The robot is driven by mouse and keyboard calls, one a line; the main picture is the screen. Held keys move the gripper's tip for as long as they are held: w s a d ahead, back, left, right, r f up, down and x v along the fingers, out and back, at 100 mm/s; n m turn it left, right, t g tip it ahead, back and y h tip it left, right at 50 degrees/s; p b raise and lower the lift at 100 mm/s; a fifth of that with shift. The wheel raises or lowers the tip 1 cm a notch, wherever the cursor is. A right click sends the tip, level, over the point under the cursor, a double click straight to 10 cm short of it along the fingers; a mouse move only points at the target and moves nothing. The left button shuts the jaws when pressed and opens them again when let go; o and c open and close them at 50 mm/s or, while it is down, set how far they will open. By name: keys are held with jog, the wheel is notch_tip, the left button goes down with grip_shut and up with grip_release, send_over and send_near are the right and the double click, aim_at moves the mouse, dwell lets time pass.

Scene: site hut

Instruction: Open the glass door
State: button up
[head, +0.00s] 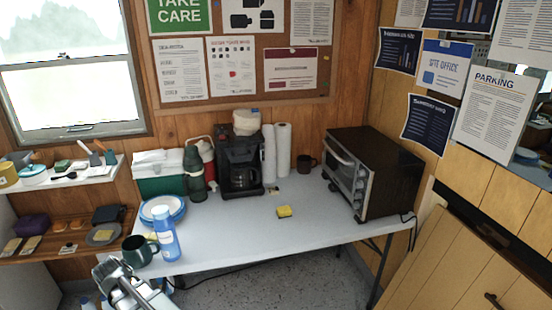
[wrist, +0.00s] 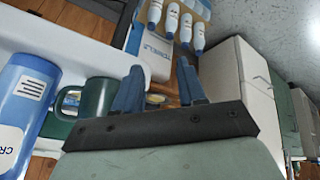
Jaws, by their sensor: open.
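The toaster oven (head: 385,168) stands at the right end of the white table in the head view, black on top with a silver front facing left. Its glass door (head: 338,172) appears shut, with a pale bar handle across its upper part. My gripper (head: 105,272) is low at the left in the head view, at the table's front left edge and far from the oven. In the wrist view my gripper (wrist: 158,85) has its two blue-grey fingers apart, with nothing held between them. The oven is not in the wrist view.
A dark green mug (head: 139,250) and a blue-white bottle (head: 165,235) stand close to my gripper. Plates (head: 162,209), a coffee maker (head: 240,165) and paper rolls (head: 283,150) stand farther back. A yellow sponge (head: 284,211) lies before the oven; the table's front middle is clear.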

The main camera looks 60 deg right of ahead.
jog(key=w+d+r+m+t+y, duration=0.1)
jog(key=w+d+r+m+t, duration=0.15)
jog(key=w+r, duration=0.4)
jog(key=w+d+r+m+t+y, duration=0.1)
jog(key=w+d+r+m, duration=0.25)
jog(key=r, duration=0.55)
jog(key=w+d+r+m, duration=0.1)
jog(key=d+r+m, duration=0.2)
jog(key=d, duration=0.5)
jog(key=w+d+r+m, duration=0.1)
jog(key=d+r+m, duration=0.1)
jog(key=d, duration=0.5)
jog(key=n+g+h, duration=0.3)
jog(key=g+h, duration=0.8)
jog(key=g, duration=0.7)
send_near(332, 151)
jog(key=x, duration=1)
jog(key=shift+d+f, duration=0.15)
jog(key=shift+f, duration=0.3)
